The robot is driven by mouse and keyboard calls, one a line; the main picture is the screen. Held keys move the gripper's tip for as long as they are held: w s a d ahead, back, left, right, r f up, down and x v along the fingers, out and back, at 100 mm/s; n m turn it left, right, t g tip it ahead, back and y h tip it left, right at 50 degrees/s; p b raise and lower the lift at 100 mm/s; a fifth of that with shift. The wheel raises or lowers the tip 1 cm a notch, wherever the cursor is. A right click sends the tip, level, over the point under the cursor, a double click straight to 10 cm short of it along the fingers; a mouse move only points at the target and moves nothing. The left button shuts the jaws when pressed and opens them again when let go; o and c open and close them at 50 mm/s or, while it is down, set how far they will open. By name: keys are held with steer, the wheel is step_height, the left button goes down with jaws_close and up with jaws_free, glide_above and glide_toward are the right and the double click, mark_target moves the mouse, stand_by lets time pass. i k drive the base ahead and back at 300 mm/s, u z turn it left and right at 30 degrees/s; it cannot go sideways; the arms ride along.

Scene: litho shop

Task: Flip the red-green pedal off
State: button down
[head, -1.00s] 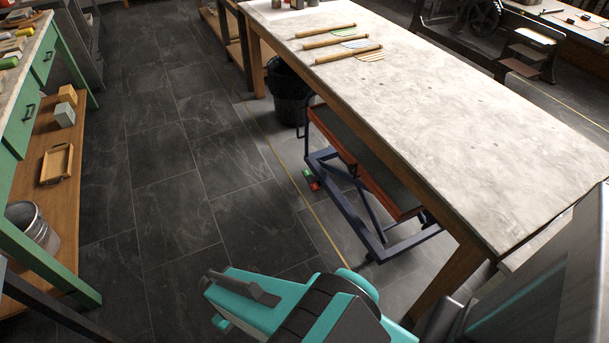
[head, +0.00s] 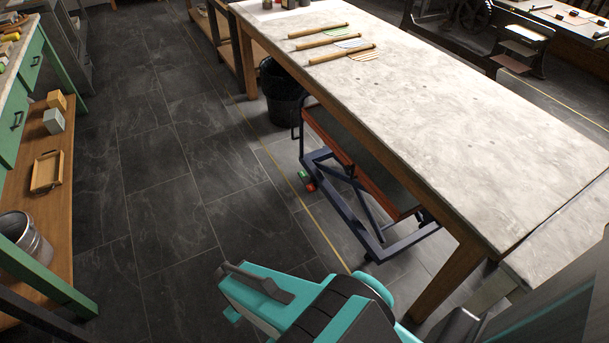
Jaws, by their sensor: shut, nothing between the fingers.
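My gripper (head: 226,268), teal and dark grey, is at the bottom centre, shut and empty. It is well apart from the pedal, nearer to me and to the left in the picture.
The long stone-topped table (head: 450,120) overhangs the cart; its wooden front leg (head: 450,283) stands right of it. A black bin (head: 283,95) stands behind the pedal. A green bench with a wooden shelf (head: 60,215) is at left. The dark tiled floor between is clear.

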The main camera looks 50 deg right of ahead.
mark_target(303, 177)
steer(key=z, duration=0.1)
steer(key=i, duration=1)
steer(key=u, duration=0.05)
